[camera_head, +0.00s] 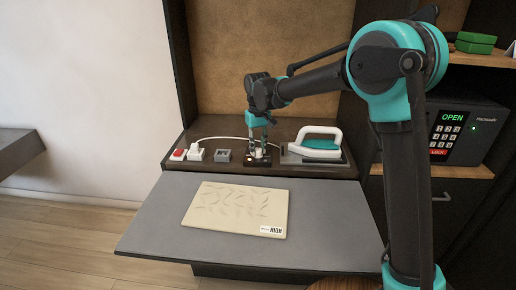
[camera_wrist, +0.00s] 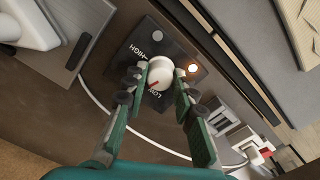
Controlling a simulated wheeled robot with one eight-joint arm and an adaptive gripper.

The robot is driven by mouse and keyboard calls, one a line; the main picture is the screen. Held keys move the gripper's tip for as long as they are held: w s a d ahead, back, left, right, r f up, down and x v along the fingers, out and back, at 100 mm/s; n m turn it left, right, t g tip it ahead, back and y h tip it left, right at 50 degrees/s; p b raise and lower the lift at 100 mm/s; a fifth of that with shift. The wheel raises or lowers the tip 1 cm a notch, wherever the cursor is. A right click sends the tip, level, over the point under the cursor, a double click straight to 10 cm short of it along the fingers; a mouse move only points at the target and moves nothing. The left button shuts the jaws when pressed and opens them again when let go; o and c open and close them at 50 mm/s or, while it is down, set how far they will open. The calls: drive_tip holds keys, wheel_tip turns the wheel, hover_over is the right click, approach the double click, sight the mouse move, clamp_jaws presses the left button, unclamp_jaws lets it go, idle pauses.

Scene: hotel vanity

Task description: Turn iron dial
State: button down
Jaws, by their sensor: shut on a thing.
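The iron dial (camera_wrist: 160,74) is a round white knob with a red mark, on a black panel (camera_wrist: 149,42) with HIGH and LOW lettering. The red mark points toward the LOW side in the wrist view. My gripper (camera_wrist: 162,72) is shut on the dial, with a finger on each side of it. In the head view my gripper (camera_head: 258,150) reaches down onto the panel on the dark counter, and the dial is mostly hidden by the fingers. A small light (camera_wrist: 193,68) glows on the panel beside the dial. The white and teal iron (camera_head: 320,143) rests to the right.
A grey socket block (camera_head: 223,156), a white plug (camera_head: 196,153) and a red switch (camera_head: 178,155) stand left of the panel. A white cord arches behind. A grey pull-out board (camera_head: 150,225) holds a beige cloth (camera_head: 236,207). A safe (camera_head: 468,130) stands at right.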

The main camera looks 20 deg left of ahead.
sight(258, 149)
drive_tip(key=m, duration=1)
drive_tip(key=shift+m, duration=2.3)
drive_tip(key=c, duration=1.2)
unclamp_jaws()
drive_tip(key=shift+r, duration=0.15)
wheel_tip(258, 149, up, 12)
drive_tip(key=shift+f, duration=0.1)
